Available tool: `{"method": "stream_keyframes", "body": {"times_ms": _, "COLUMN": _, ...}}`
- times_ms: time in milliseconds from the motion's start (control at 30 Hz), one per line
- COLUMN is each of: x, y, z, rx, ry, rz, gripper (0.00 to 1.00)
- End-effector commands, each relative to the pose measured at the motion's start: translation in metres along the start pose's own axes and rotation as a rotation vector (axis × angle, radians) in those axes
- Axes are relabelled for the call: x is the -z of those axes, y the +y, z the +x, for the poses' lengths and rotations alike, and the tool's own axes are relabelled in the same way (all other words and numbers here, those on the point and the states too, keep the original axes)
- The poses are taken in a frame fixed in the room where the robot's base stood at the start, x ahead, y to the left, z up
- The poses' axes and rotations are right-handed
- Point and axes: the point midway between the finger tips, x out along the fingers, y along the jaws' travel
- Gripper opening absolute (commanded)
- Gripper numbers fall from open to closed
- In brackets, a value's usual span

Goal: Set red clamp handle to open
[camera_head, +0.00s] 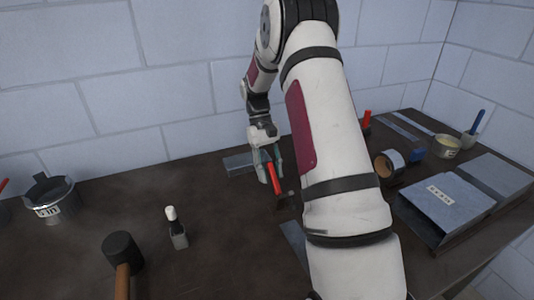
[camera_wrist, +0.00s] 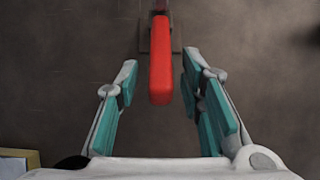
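The red clamp handle (camera_head: 274,178) stands on a small base on the dark bench, below my gripper in the head view. In the wrist view the red handle (camera_wrist: 161,62) runs lengthwise near the middle, with part of its grey base (camera_wrist: 146,38) behind it. My gripper (camera_wrist: 160,88) is open, with one teal-padded finger on each side of the handle and a gap on both sides. The head view shows my gripper (camera_head: 269,165) pointing down at the handle. The clamp's base is partly hidden by the arm there.
A black mallet (camera_head: 122,250) and a small white-topped tool (camera_head: 175,228) lie to the left. A grey pot (camera_head: 50,198) is at far left. Right of my arm are a tape roll (camera_head: 388,164), a cup (camera_head: 446,146) and a sheet-metal piece (camera_head: 445,203).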

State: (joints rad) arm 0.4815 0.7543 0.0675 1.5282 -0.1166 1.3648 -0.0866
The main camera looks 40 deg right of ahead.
Motion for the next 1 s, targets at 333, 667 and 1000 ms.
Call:
{"method": "stream_keyframes", "body": {"times_ms": 333, "x": 0.001, "y": 0.000, "z": -0.070, "rx": -0.002, "ry": 0.004, "rz": -0.001, "gripper": 0.35}}
{"method": "stream_keyframes", "body": {"times_ms": 667, "x": 0.000, "y": 0.000, "z": -0.105, "rx": -0.001, "ry": 0.001, "rz": 0.000, "gripper": 0.35}}
{"method": "stream_keyframes", "body": {"times_ms": 1000, "x": 0.000, "y": 0.000, "z": -0.107, "rx": -0.001, "ry": 0.000, "rz": 0.000, "gripper": 0.35}}
